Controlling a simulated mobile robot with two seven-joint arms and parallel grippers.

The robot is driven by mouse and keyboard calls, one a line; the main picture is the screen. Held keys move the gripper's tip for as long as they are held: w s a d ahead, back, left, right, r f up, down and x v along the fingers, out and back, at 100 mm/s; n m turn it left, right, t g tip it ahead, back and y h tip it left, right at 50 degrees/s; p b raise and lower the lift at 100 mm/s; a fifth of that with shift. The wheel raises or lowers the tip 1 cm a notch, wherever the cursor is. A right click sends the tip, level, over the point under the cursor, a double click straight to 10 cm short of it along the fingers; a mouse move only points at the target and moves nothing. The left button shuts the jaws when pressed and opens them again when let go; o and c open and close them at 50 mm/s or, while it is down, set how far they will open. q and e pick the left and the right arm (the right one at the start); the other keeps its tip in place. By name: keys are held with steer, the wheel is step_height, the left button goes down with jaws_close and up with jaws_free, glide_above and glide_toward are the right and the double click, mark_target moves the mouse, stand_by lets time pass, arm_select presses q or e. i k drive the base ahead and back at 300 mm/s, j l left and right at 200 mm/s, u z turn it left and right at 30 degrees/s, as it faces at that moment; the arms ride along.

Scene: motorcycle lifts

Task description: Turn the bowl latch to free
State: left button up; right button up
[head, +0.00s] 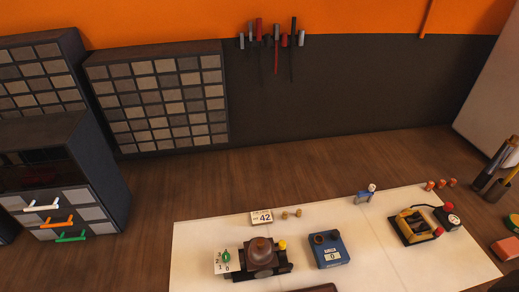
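A brown, rounded, bowl-like part (261,252) sits on a dark base (268,271) on the white mat. A white plate with numbers and a green knob (226,255) stands at its left side. A small yellow knob (282,244) is at its right. Which of these parts is the bowl latch, and how it is set, I cannot tell at this size. Neither of my grippers shows in the head view.
The white mat (385,262) also bears a blue box (328,251), a yellow and black device (413,226) and a card reading 42 (262,217). Drawers with coloured handles (70,210) stand left. Dark cylinders (494,165) stand right. Wooden surface (290,170) behind the mat is mostly clear.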

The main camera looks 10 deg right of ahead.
mark_target(282, 244)
steer(key=z, duration=0.5)
steer(key=l+u, duration=0.15)
steer(key=u, duration=0.25)
steer(key=i+l+u, duration=0.1)
steer(key=u, duration=0.25)
steer(key=l+u, duration=0.4)
steer(key=u, duration=0.4)
